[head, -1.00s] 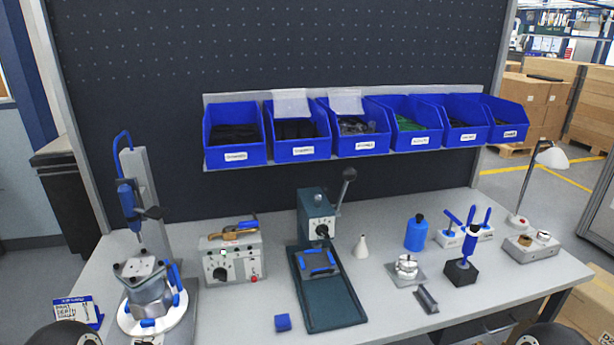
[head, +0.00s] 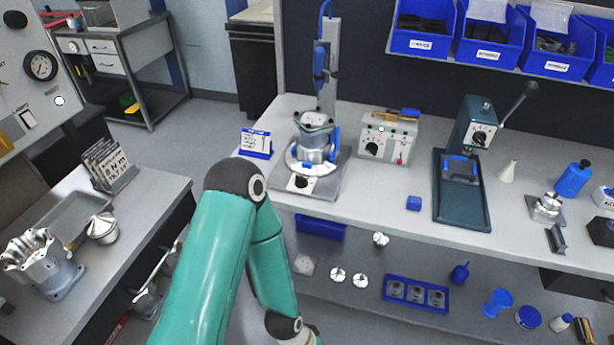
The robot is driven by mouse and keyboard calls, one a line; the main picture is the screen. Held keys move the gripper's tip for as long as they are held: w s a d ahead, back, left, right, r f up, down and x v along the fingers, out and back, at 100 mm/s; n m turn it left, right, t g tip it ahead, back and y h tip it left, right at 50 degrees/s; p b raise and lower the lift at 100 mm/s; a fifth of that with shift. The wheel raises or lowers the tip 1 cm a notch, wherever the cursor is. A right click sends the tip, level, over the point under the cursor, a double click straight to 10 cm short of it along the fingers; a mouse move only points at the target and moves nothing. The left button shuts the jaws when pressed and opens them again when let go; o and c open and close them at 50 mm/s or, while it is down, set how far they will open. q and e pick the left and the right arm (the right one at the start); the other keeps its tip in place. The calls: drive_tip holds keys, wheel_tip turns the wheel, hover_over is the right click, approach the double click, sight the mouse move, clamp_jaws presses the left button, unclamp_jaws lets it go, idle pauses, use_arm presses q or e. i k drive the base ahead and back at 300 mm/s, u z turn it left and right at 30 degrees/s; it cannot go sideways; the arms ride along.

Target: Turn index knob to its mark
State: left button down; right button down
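Three dark knobs or dials show in the head view, and I cannot tell which is the index knob. One black knob (head: 301,182) is on the front of the grey base under the round turntable with a metal housing (head: 314,145). Another knob (head: 372,148) is on the grey control box (head: 392,138). A dial (head: 479,138) is on the green lever press (head: 474,122). Their marks are too small to read. A teal arm of mine bends in front of the bench, with its wrist at the bottom edge. Neither gripper is in view.
A lower shelf holds a blue tray (head: 416,293) and small metal parts. A side table (head: 150,200) with metal parts stands at left. Blue bins (head: 490,50) hang above.

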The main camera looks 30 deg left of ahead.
sight(301, 182)
drive_tip(key=u, duration=0.55)
drive_tip(key=i, duration=0.4)
drive_tip(key=u, duration=0.75)
drive_tip(key=k, duration=1.05)
drive_tip(key=z, duration=0.2)
drive_tip(key=i, duration=0.75)
